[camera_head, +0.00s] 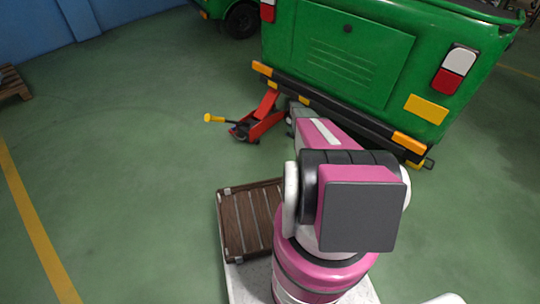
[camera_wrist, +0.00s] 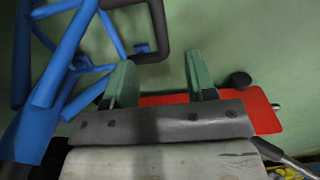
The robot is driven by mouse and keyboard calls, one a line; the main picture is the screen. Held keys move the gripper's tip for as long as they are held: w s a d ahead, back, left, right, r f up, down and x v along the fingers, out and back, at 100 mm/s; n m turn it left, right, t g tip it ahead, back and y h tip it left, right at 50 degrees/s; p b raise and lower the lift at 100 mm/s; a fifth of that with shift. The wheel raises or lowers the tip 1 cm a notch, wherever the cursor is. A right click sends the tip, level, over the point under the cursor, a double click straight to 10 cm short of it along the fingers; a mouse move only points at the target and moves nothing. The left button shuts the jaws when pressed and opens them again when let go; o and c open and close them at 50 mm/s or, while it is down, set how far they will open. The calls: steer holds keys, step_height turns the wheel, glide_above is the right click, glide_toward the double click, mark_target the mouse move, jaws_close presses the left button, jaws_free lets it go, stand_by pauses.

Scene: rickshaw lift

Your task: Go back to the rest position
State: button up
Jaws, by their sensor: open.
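My gripper shows in the wrist view (camera_wrist: 158,80), its two green fingers apart with nothing between them. Behind the fingers lies a red jack plate (camera_wrist: 262,112); I cannot tell whether they touch it. The red floor jack (camera_head: 262,122) stands at the rickshaw's rear bumper, just left of my forearm. Its yellow-ended handle (camera_head: 213,118) points left.
A brown slatted crate (camera_head: 245,220) sits left of my arm base. A blue tubular frame (camera_wrist: 75,60) and a dark bent bar (camera_wrist: 160,25) are close to my gripper. A pallet (camera_head: 12,85) stands far left.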

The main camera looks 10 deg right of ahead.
steer(key=s+a+r+m, duration=0.2)
steer(key=s+a+r, duration=0.65)
steer(key=r, duration=0.25)
steer(key=s+a+r+m, duration=0.1)
steer(key=s+a+r, duration=0.6)
steer(key=s+r, duration=0.3)
steer(key=s+a+r+m, duration=0.2)
steer(key=s+a+r, duration=0.4)
steer(key=s+r, duration=0.5)
steer(key=s+a+r+m, duration=0.2)
steer(key=s+a+r, duration=0.4)
steer(key=s+r, duration=0.4)
steer(key=s, duration=0.4)
steer(key=shift+s+a+r, duration=0.35)
steer(key=shift+s+a, duration=0.05)
